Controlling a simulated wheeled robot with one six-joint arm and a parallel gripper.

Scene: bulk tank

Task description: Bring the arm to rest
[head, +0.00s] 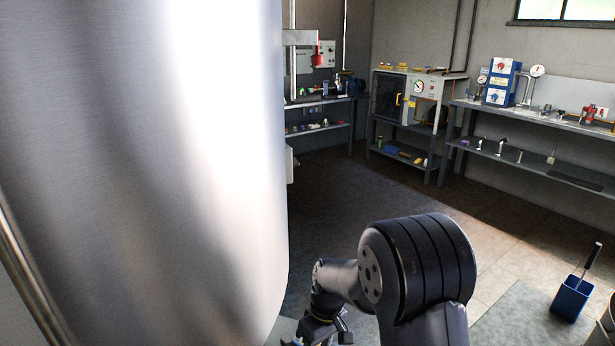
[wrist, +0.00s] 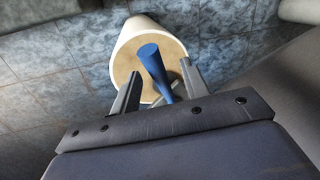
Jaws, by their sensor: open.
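My gripper (wrist: 160,72) is open in the wrist view, with its two fingers apart. A blue handle (wrist: 150,58) shows between the fingers, leaning out of a cream-coloured round container (wrist: 129,38). I cannot tell whether either finger touches the handle. In the head view my arm is bent at the bottom centre. My gripper (head: 320,333) is low there, partly cut off by the bottom edge, and its fingertips are hard to make out.
A large shiny steel tank (head: 150,180) fills the left of the head view, close to my arm. A blue bin (head: 571,298) with a dark handle stands on the floor at the right. Benches (head: 535,115) line the back wall. The middle floor (head: 370,200) is clear.

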